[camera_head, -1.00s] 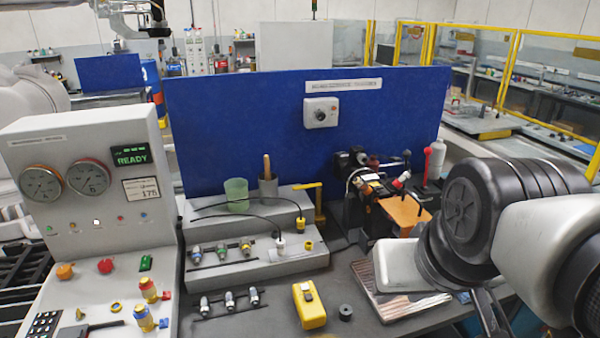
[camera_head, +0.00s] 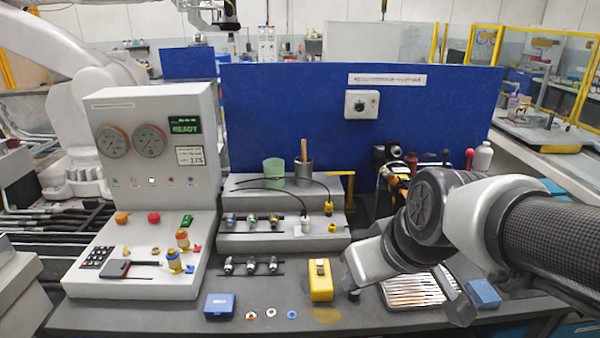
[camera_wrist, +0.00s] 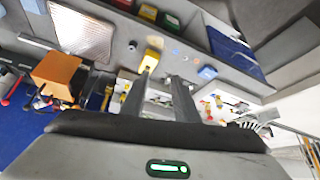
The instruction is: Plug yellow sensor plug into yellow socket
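The yellow sensor plug (camera_head: 329,207) stands upright on the grey stepped block (camera_head: 237,242), with a black cable running from it. The small yellow socket (camera_head: 332,227) appears to be just in front of it on the block. My gripper (camera_wrist: 163,78) shows in the wrist view with its two fingers apart and nothing between them. In the head view my arm comes in from the right and its end is right of the block, well clear of the plug. The fingers are hard to make out there. In the wrist view, plug and socket are too small to tell.
A white plug (camera_head: 306,224) stands beside the yellow one. A yellow handheld device (camera_head: 320,281), a blue box (camera_head: 220,305) and a tray (camera_head: 415,291) lie on the bench. A control panel (camera_head: 155,140) stands left, a blue partition (camera_head: 270,110) behind.

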